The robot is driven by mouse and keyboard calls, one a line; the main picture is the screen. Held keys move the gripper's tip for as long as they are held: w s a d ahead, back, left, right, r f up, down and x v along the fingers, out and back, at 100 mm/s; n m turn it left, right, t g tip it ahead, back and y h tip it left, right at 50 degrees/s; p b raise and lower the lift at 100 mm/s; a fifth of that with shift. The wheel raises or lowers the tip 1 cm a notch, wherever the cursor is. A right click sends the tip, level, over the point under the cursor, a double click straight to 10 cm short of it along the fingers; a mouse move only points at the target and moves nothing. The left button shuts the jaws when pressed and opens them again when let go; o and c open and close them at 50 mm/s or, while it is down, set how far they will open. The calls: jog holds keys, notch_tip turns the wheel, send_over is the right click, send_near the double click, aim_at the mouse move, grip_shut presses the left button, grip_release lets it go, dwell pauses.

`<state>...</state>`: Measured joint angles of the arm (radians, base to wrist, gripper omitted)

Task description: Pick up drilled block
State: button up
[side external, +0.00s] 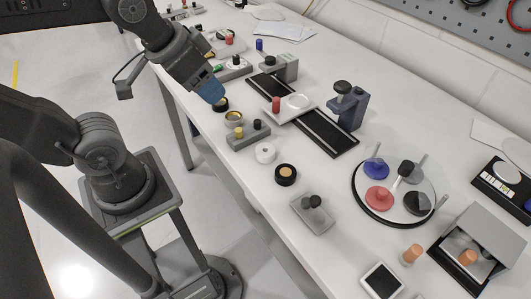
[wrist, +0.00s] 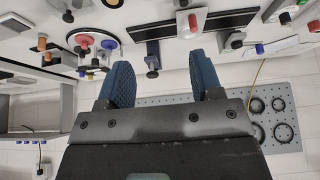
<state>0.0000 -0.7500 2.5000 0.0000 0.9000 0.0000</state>
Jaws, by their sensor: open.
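My gripper (side external: 211,91) has blue fingers and hangs above the left edge of the bench in the side view. In the wrist view its two fingers (wrist: 163,70) are apart with nothing between them. Another grey block (side external: 236,72) with a green and a black piece lies behind my gripper. I cannot tell which block is the drilled one, as no bare holes show clearly.
A black ring (side external: 286,174), a white ring (side external: 265,153) and a grey plate with a dark knob (side external: 312,226) stand nearer the front. A black track (side external: 327,136), a blue-grey press (side external: 351,108) and a round tray (side external: 361,205) stand to the right.

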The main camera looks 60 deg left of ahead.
jog(key=o, duration=0.4)
jog(key=m+g, duration=0.6)
jog(key=m, duration=1.2)
send_over(265, 149)
notch_tip(265, 149, down, 8)
jog(key=f, duration=1.3)
jog(key=shift+s+d+f, duration=0.15)
jog(key=shift+d+f, duration=0.15)
